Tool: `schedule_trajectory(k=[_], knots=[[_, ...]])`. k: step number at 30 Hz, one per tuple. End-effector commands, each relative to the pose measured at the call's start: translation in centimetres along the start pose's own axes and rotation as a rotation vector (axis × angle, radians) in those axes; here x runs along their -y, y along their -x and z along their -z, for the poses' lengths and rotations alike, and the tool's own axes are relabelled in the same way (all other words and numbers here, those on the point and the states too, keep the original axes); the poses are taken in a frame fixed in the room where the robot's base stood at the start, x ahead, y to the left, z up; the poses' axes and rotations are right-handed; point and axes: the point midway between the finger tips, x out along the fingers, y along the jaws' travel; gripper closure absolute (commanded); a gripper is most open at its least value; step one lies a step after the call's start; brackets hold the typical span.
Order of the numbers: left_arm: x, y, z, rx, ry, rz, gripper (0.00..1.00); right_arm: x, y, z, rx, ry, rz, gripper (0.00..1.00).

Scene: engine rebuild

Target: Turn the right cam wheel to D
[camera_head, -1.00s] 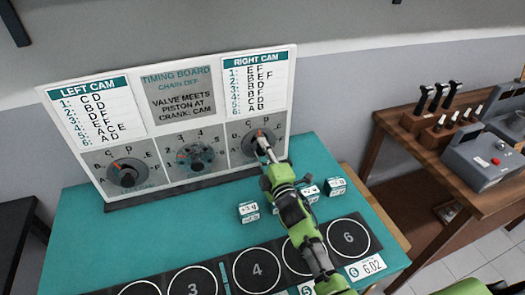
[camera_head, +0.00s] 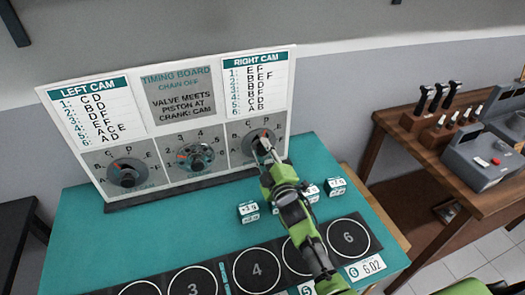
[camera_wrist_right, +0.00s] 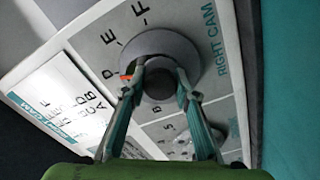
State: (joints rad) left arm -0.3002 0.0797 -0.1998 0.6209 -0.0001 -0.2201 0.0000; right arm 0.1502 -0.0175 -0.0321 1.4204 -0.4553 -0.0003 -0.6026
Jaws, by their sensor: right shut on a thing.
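The timing board (camera_head: 117,60) stands on the teal table. Its right cam wheel (camera_head: 263,135) is a dark round knob in the right-hand dial, partly covered by my right gripper (camera_head: 268,150). In the right wrist view, the fingers of my right gripper (camera_wrist_right: 159,92) are shut on the hub of the right cam wheel (camera_wrist_right: 186,47), one on each side. An orange mark on the wheel shows beside the left finger, close to the letter D (camera_wrist_right: 107,74). The letters E and F lie above it. My left gripper is not in view.
The left cam wheel (camera_head: 127,173) and the crank dial (camera_head: 196,157) sit to the left on the board. Small white labelled boxes (camera_head: 248,212) (camera_head: 335,187) stand beside my right arm.

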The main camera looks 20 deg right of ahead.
Motion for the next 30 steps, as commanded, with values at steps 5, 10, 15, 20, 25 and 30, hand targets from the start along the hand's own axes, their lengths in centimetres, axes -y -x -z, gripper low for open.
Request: schedule_trajectory(k=[5, 10, 15, 20, 25, 30], knots=[[0.0, 0.0, 0.0, 0.000, 0.000, 0.000, 0.55, 0.0, 0.0, 0.0, 0.000, 0.001, 0.000, 0.57], [0.0, 0.0, 0.0, 0.000, 0.000, 0.000, 0.55, 0.0, 0.0, 0.0, 0.000, 0.001, 0.000, 0.55], [0.3, 0.0, -0.1, 0.001, -0.001, 0.003, 0.55, 0.0, 0.0, 0.0, 0.000, 0.001, 0.000, 0.55], [0.2, 0.0, -0.1, 0.001, -0.001, 0.002, 0.55, 0.1, 1.1, -0.1, 0.001, 0.002, 0.001, 0.55], [0.1, 0.0, -0.1, 0.001, 0.000, 0.001, 0.55, 0.1, 4.2, -0.1, 0.000, 0.002, 0.002, 0.55], [0.1, 0.0, 0.0, 0.001, 0.000, 0.001, 0.55, 0.2, 7.8, -0.1, 0.001, 0.001, 0.002, 0.55]])
